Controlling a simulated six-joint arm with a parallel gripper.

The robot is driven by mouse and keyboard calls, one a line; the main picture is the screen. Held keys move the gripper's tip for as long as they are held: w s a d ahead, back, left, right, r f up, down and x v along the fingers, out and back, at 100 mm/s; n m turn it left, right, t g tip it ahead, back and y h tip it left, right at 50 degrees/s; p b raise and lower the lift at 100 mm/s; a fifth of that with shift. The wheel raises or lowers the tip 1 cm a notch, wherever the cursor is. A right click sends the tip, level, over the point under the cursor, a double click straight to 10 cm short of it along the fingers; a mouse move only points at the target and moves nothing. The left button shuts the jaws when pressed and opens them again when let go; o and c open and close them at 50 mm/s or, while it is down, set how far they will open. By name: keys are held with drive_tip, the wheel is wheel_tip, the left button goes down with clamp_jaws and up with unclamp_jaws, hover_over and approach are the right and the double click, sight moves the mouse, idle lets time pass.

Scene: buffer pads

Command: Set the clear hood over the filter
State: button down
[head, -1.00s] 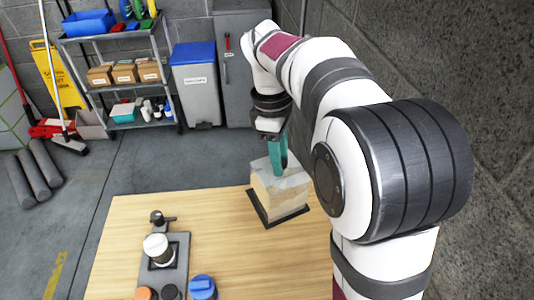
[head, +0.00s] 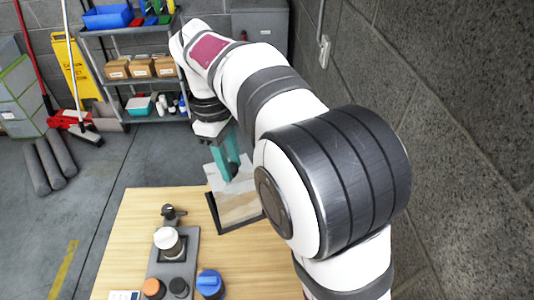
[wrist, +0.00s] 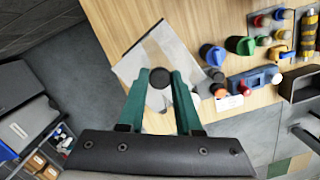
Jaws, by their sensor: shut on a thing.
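The clear hood (head: 232,188) is a see-through box with a dark round knob on top. My gripper (head: 231,172) is shut on this knob, with teal fingers on either side. The hood looks raised over a dark square frame (head: 212,214) at the table's far right edge; the exact gap is hard to tell. In the wrist view the hood (wrist: 150,52) hangs below my gripper (wrist: 160,88), and the knob (wrist: 160,78) sits between the fingertips. The filter, a white-topped cylinder (head: 167,239), stands upright and uncovered on a grey plate (head: 185,262), left of the hood.
A black tap-like part (head: 172,214) stands behind the filter. An orange cap (head: 153,288), a dark cap (head: 179,287) and a blue cap (head: 210,283) are at the front. Bare wooden table (head: 135,225) lies left of the filter. A wall (head: 450,120) rises at the right.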

drive_tip(key=s+a+f+n+t, duration=0.1)
drive_tip(key=s+a+n, duration=0.1)
drive_tip(key=a+n, duration=0.6)
drive_tip(key=s+a+f+n+t, duration=0.1)
drive_tip(key=s+a+f+n, duration=0.15)
drive_tip(key=a+n, duration=0.55)
drive_tip(key=f, duration=0.2)
drive_tip(key=a+f+m, duration=0.1)
drive_tip(key=f, duration=0.2)
drive_tip(key=f+m, duration=0.1)
drive_tip(key=f, duration=0.1)
drive_tip(key=shift+a+f, duration=0.35)
drive_tip(key=shift+f, duration=0.75)
drive_tip(key=c, duration=0.5)
unclamp_jaws()
